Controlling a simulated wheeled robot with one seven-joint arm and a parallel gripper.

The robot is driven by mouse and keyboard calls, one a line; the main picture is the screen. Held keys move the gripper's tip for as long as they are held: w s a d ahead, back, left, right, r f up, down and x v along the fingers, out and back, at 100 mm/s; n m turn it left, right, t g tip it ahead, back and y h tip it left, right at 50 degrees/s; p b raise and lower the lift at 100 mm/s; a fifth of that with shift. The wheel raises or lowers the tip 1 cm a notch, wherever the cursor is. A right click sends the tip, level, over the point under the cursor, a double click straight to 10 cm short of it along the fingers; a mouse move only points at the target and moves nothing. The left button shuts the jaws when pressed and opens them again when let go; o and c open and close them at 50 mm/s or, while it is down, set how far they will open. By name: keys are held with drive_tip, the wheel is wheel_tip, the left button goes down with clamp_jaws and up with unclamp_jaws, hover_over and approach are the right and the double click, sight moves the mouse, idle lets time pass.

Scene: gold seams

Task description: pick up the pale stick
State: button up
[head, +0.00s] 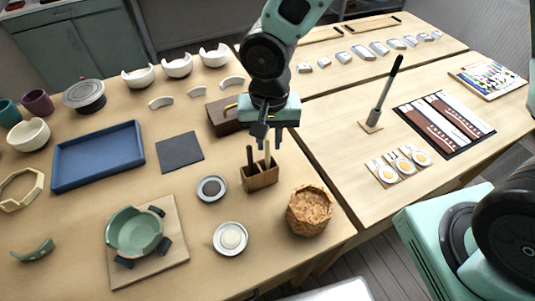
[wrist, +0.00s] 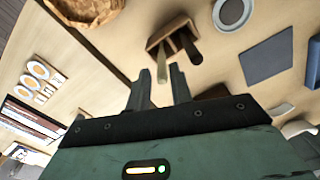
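The pale stick (head: 267,154) stands upright in a small wooden holder (head: 261,179), to the right of a dark stick (head: 250,156). In the wrist view the pale stick (wrist: 162,62) points toward the camera and shows between my two fingers; the dark stick (wrist: 190,48) is to its right. My gripper (head: 265,138) is above the holder, pointing down, close to the top of the pale stick. The fingers (wrist: 160,84) are apart, with a gap on both sides of the stick. I cannot tell how far down the stick they reach.
A dark disc on a plate (head: 212,189) and a white dish (head: 230,238) are to the left. A brown box (head: 226,116) stands behind. A grey slab (head: 180,152) and blue tray (head: 98,156) lie further left.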

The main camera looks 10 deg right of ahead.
sight(268, 164)
drive_tip(key=shift+a+f, duration=0.1)
drive_tip(key=shift+f, duration=2.7)
clamp_jaws()
